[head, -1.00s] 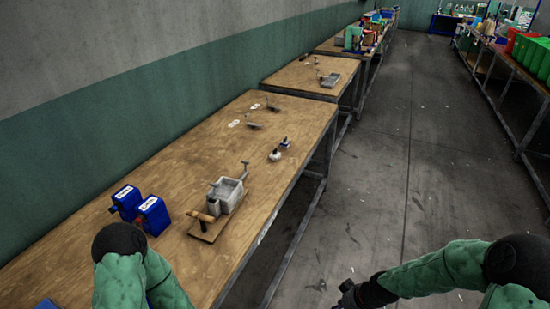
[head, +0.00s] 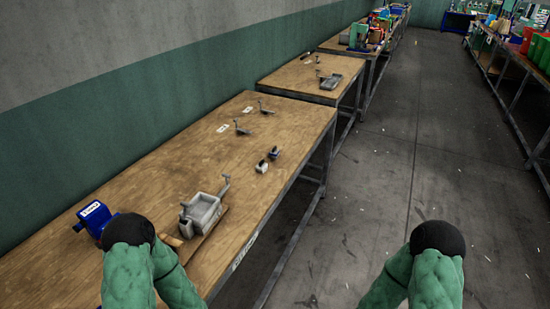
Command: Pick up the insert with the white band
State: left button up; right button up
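Two small dark inserts with pale parts stand near the right edge of the near wooden table: a nearer insert (head: 262,167) and a farther insert (head: 274,153). They are too small to tell which one has the white band. Both are apart from my arms. My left arm reaches in at the lower left, over the table's near end, and its gripper is out of sight. My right arm is at the lower right over the floor, and its gripper is out of the picture.
A grey press tray (head: 203,213) on a wooden board lies on the near table (head: 150,190). A blue labelled box (head: 94,215) stands to its left. The floor (head: 385,190) at right is open.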

aim_at(262, 167)
jog(key=i+l, duration=1.55)
jog(key=l, duration=0.15)
jog(key=i+l+u, duration=0.1)
jog(key=u, duration=0.3)
jog(key=i+l+u, duration=0.1)
jog(key=u, duration=0.3)
jog(key=l+u, duration=0.4)
jog(key=i+l+u, duration=0.15)
jog(key=u, duration=0.25)
